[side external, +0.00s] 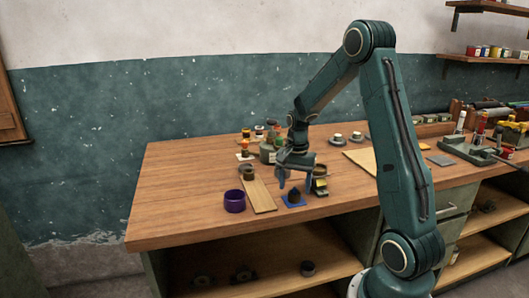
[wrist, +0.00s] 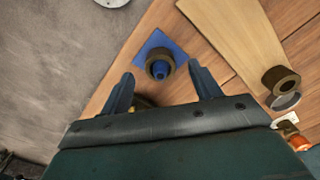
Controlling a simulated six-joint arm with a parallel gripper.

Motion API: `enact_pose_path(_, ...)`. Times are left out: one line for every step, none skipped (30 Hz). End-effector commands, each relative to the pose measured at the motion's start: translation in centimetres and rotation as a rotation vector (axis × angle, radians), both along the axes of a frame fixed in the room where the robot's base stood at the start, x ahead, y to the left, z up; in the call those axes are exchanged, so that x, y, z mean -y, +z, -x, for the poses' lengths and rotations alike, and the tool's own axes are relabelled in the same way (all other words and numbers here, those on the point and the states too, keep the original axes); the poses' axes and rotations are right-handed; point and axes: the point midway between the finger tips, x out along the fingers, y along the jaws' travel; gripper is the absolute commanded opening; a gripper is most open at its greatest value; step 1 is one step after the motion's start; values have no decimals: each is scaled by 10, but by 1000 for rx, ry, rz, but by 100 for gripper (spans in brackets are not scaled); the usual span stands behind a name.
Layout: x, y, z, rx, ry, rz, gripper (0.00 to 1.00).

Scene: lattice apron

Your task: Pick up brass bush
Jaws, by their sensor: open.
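A dark brown, brass-toned bush (wrist: 151,71) sits around a blue peg (wrist: 160,70) on a blue square base (wrist: 146,48) in the wrist view. The blue base also shows in the side view (side external: 288,203), with a dark shape on it. A second brownish bush (wrist: 281,80) stands on the wooden board at the right of the wrist view; it seems to show on the board in the side view (side external: 247,172). I cannot tell which bush the task means. My gripper (side external: 295,182) is open above the blue base, its fingers either side of the peg in the wrist view.
A greenish block with a yellow part (side external: 320,188) is close right of my gripper. Small jars and a grey-green container (side external: 267,153) stand behind. The bench's front left (side external: 165,215) is clear.

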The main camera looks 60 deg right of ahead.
Motion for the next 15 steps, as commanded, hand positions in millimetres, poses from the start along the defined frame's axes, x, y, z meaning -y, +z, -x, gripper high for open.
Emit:
enact_pose_path(0, -7, 0, -2, 0, -2, 63)
enact_pose_path(0, -10, 0, -3, 0, -2, 63)
enact_pose_path(-1, -14, 1, -3, 0, -2, 63)
enact_pose_path(0, -16, 0, -2, 0, -1, 63)
enact_pose_path(0, -18, 0, -1, 0, 0, 63)
enact_pose_path(0, -20, 0, -1, 0, 0, 63)
enact_pose_path(0, -21, 0, -1, 0, 0, 63)
enact_pose_path(0, -22, 0, -1, 0, 0, 63)
enact_pose_path(0, -22, 0, -1, 0, 1, 63)
enact_pose_path(0, -22, 0, -1, 0, 1, 63)
enact_pose_path(0, -22, 0, -1, 0, 1, 63)
enact_pose_path(0, -22, 0, -1, 0, 1, 63)
enact_pose_path(0, -22, 0, -1, 0, 1, 63)
enact_pose_path(0, -22, 0, -1, 0, 1, 63)
enact_pose_path(0, -22, 0, -1, 0, 1, 63)
